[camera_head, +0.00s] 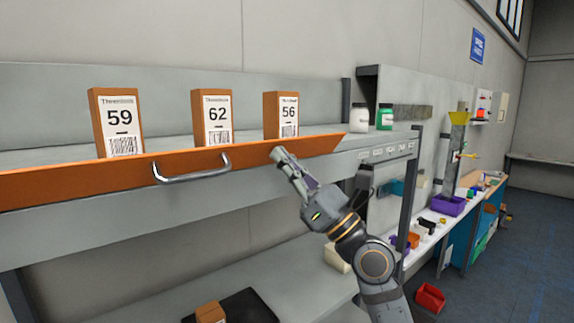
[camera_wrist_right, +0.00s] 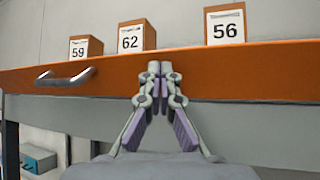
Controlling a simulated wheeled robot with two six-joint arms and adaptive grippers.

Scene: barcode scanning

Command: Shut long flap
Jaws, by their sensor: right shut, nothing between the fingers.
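The long flap (camera_head: 90,178) is an orange panel along the front of the upper shelf. It stands raised, its top edge in front of the box bottoms; its right end tapers to a point. A metal handle (camera_head: 192,172) is on its face. In the right wrist view the flap (camera_wrist_right: 230,75) crosses the picture, with the handle (camera_wrist_right: 66,77) at left. My right gripper (camera_head: 278,153) is shut and empty, its fingertips at the flap's face right of the handle. The tips (camera_wrist_right: 160,68) overlap the flap; contact is unclear. My left gripper is out of view.
Boxes labelled 59 (camera_head: 118,122), 62 (camera_head: 213,118) and 56 (camera_head: 281,115) stand on the shelf behind the flap. A white jar (camera_head: 359,118) and a green jar (camera_head: 385,117) stand at the shelf's right end. A red bin (camera_head: 430,297) is on the floor.

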